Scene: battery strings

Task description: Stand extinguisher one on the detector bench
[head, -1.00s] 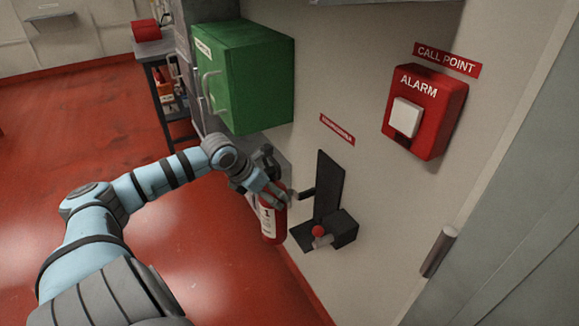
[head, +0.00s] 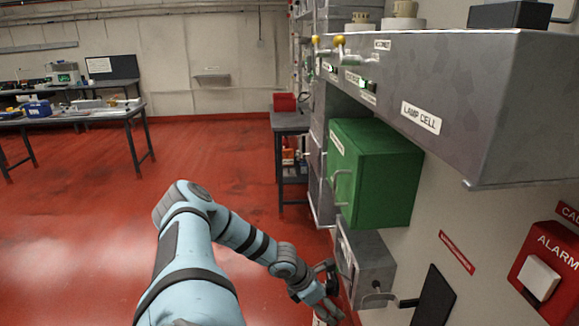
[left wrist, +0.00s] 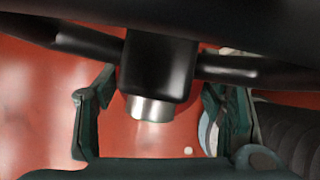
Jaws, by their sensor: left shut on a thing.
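My left gripper (head: 328,292) is shut on extinguisher one, low in the head view. Only a small pale and red bit of the extinguisher (head: 322,319) shows at the bottom edge there; the rest is cut off. In the left wrist view its black valve head and silver neck (left wrist: 160,70) stand between the two dark fingers of my left gripper (left wrist: 155,125). A long bench (head: 82,116) with several devices stands at the far left. A smaller dark table (head: 290,122) stands at the back, with a red box on it. No label shows which is the detector bench. My right gripper is out of view.
The dark wall bracket (head: 433,298) is right of my left gripper. A grey box (head: 366,262), a green cabinet (head: 385,170), the lamp cell housing (head: 480,100) and a red alarm (head: 548,265) line the right wall. The red floor (head: 90,225) at left is open.

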